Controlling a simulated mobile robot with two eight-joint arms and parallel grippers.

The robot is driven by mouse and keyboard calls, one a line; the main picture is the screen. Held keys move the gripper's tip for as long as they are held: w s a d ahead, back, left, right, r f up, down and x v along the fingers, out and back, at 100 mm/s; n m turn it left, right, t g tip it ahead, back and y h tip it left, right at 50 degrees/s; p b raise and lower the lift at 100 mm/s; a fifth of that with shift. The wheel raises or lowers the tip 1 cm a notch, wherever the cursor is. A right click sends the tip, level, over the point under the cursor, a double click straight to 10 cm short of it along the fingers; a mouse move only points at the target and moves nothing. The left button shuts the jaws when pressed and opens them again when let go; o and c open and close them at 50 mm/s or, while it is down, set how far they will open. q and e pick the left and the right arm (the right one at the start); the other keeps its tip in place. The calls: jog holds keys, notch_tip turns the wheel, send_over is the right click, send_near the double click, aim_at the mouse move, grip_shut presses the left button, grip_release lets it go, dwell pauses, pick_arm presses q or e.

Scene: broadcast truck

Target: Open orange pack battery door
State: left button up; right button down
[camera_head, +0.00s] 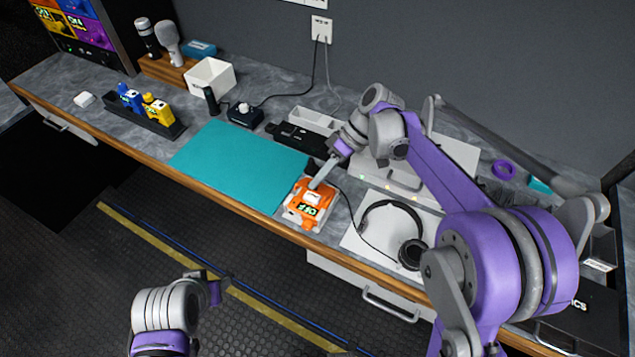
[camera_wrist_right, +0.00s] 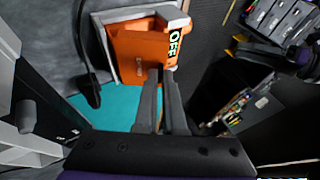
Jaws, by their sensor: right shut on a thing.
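The orange pack (camera_head: 300,211) sits in a pale holder near the front edge of the counter, right of the teal mat. It has a white part on top and a small lit display. In the right wrist view the orange pack (camera_wrist_right: 128,50) shows an OFF label beside its orange face. My right gripper (camera_head: 316,184) reaches down from the right onto the pack, its narrow fingers (camera_wrist_right: 163,78) closed at the pack's edge. The fingers hide the gripped spot, so I cannot tell whether it is the battery door. My left gripper (camera_head: 222,288) hangs over the floor, away from the counter; its jaw opening is unclear.
The teal mat (camera_head: 235,163) lies bare left of the pack. Headphones (camera_head: 408,252) rest on a white sheet to the right. Blue and yellow packs (camera_head: 157,110) stand in a dark rack at the left. A white bin (camera_head: 211,78) and cables are behind.

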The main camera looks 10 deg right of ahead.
jog(key=shift+w+d+r, duration=0.1)
jog(key=shift+w+d, duration=0.05)
jog(key=shift+w, duration=0.05)
dwell(0.4)
jog(key=c, duration=1)
grip_release()
jog(key=v, duration=1)
jog(key=shift+w+d, duration=0.2)
jog(key=shift+d, duration=0.15)
jog(key=shift+r, duration=0.15)
